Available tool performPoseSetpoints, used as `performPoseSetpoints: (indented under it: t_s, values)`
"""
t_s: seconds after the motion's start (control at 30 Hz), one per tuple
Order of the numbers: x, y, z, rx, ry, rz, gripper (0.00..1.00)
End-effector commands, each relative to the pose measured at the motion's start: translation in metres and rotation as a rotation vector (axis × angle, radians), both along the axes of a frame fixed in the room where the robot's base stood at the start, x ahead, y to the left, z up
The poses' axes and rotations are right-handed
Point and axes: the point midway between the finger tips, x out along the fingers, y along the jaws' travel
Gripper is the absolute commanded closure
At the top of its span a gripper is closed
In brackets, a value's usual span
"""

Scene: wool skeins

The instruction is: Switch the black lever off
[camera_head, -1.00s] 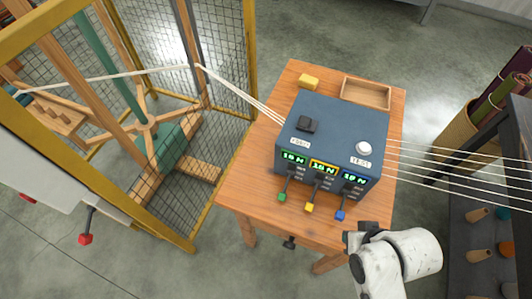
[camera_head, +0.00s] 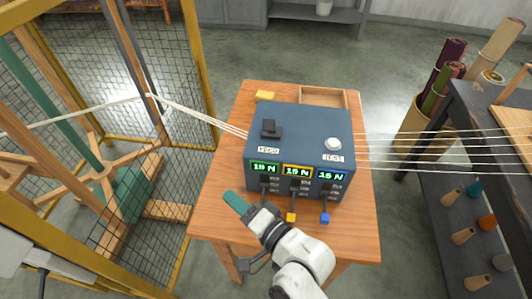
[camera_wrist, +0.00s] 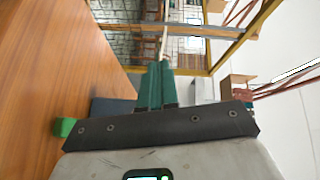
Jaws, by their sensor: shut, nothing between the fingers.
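A black switch (camera_head: 271,129) sits on top of the blue box (camera_head: 310,135), at its left. Levers with a yellow knob (camera_head: 291,217) and a blue knob (camera_head: 325,218) hang at the box's front. A dark lever-like piece (camera_head: 244,265) shows by the table's front edge, partly behind my arm; I cannot tell its setting. My gripper (camera_head: 232,195) is shut and empty over the table, left of the box's front. Its green fingers show together in the wrist view (camera_wrist: 157,85). A green knob (camera_wrist: 62,127) is at left there; my arm hides it in the head view.
The wooden table (camera_head: 215,215) carries a white button (camera_head: 333,144) on the box, a yellow block (camera_head: 265,95) and a wooden tray (camera_head: 323,91). Pale yarn strands (camera_head: 400,153) run from the box rightward. A yellow-framed mesh cage (camera_head: 205,70) stands at left, a dark rack (camera_head: 465,230) at right.

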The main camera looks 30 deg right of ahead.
Motion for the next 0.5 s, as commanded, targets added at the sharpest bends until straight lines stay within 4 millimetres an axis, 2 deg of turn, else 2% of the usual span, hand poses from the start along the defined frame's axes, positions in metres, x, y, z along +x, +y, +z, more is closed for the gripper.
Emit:
performPoseSetpoints:
  t_s: [0.23, 0.5]
  values:
    - [0.01, 0.012, 0.02, 0.445, -0.193, -0.061, 1.0]
    - [0.001, 0.0, 0.031, 0.935, -0.394, -0.102, 1.0]
